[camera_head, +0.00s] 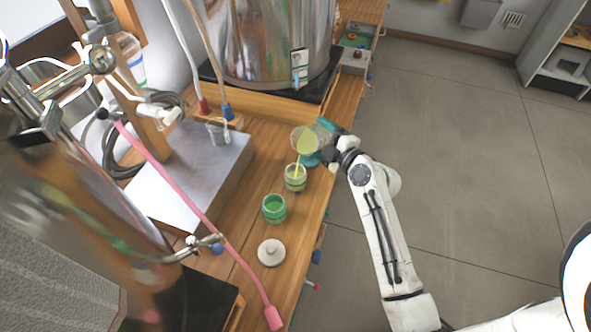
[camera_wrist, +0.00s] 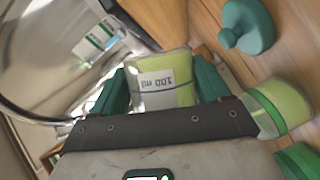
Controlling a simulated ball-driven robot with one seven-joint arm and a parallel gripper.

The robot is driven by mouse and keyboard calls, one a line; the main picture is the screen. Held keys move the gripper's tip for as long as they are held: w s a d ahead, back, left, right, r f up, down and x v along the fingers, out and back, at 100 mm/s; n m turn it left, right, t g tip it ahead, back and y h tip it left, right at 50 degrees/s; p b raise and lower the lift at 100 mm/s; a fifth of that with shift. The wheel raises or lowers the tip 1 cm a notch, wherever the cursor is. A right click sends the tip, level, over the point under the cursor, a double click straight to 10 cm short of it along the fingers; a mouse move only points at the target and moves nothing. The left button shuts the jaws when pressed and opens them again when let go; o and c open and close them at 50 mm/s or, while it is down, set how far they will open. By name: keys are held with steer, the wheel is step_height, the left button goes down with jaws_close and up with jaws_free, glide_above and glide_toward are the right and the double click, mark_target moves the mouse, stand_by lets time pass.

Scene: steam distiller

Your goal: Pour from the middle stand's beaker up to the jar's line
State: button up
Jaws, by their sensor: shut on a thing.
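My gripper (camera_head: 322,138) is shut on a clear beaker (camera_head: 305,140) of yellow-green liquid, holding it tilted above the bench. In the wrist view the beaker (camera_wrist: 165,88) sits between the green fingers, with a "100 ml" label and a dark line. A pale yellow streak runs from its lip down to a glass jar (camera_head: 295,178) just below.
A metal block (camera_head: 205,172) is on the left. The large steel vessel (camera_head: 262,40) stands behind. The bench's right edge is close.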

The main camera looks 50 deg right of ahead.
mark_target(326, 135)
steer(key=shift+n+b, duration=0.3)
steer(key=shift+b, duration=0.05)
stand_by(1.1)
steer(key=shift+r, duration=0.15)
steer(key=shift+f+m+p, duration=0.2)
steer(key=shift+m+p, duration=0.35)
steer(key=shift+m, duration=0.05)
steer(key=m+y+p, duration=0.1)
steer(key=m, duration=0.1)
steer(key=shift+w+m+g+y+p, duration=0.1)
steer(key=shift+m+g+y+p, duration=0.2)
steer(key=shift+g+p, duration=0.1)
steer(key=shift+f, duration=0.2)
steer(key=shift+r+m+y, duration=0.2)
steer(key=shift+m+y, duration=0.1)
steer(key=shift+m, duration=0.1)
steer(key=shift+d+f+m+g+y, duration=0.2)
steer(key=shift+d+m+y, duration=0.1)
steer(key=shift+d+m, duration=0.2)
steer(key=shift+d+f+m+g+y, duration=0.2)
steer(key=shift+d+m+y, duration=0.15)
steer(key=shift+m, duration=0.25)
steer(key=shift+w+d+f+m+y, duration=0.1)
steer(key=shift+d+f+m+y, duration=0.1)
steer(key=shift+d+m+y, duration=0.4)
steer(key=shift+d+f+m+y, duration=0.1)
steer(key=shift+f+m+y, duration=0.3)
steer(key=shift+m, duration=0.4)
